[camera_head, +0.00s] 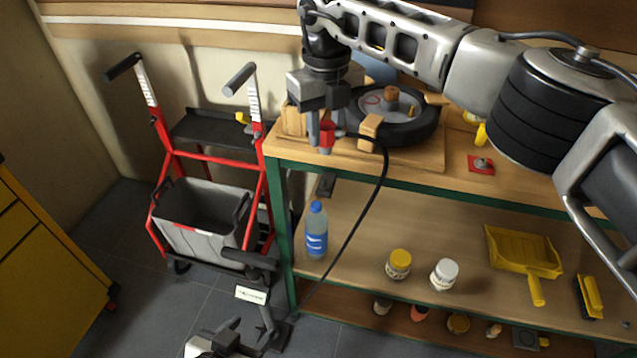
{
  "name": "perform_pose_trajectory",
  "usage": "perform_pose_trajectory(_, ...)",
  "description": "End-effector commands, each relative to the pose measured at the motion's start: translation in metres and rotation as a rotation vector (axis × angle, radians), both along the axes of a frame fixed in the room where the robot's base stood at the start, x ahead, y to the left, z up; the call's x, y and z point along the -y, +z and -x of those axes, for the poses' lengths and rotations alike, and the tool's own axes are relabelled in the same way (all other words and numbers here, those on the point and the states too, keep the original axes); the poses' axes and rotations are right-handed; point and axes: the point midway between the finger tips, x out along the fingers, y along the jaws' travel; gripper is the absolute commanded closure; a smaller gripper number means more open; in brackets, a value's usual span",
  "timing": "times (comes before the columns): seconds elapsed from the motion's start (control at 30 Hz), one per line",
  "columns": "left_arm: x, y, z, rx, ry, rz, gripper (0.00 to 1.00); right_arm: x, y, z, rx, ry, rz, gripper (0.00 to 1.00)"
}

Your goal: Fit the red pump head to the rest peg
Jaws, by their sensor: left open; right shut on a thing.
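The red pump head (326,139) is between the fingers of my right gripper (320,132), which is shut on it at the left end of the bench top. A black hose (362,213) runs from there over the bench edge and down toward the foot pump (250,262) on the floor. My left gripper (243,341) is open and empty, low at the bottom edge, near the foot pump and partly cut off. I cannot tell the rest peg for sure in this view.
A wheel with a black tyre (410,130) lies among wooden blocks on the bench (455,150), close right of my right gripper. A red pad (481,170) carries a small grey part. A red dolly (266,196) with a grey crate (200,240) stands left. The lower shelf (360,235) holds a bottle and jars.

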Motion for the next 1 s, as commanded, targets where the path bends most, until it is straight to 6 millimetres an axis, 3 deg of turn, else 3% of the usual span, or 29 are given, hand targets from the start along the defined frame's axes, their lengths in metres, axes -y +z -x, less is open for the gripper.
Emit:
perform_pose_trajectory(0.37, 0.000, 0.001, -0.005, 0.012, -0.001, 0.000, 0.46, -0.001, -0.003, 0.000, 0.000, 0.001, 0.000, 0.95)
perform_pose_trajectory(1.0, 0.000, -0.019, -0.006, 0.021, -0.001, 0.001, 0.46, -0.001, -0.042, 0.000, 0.000, 0.002, 0.000, 0.95)
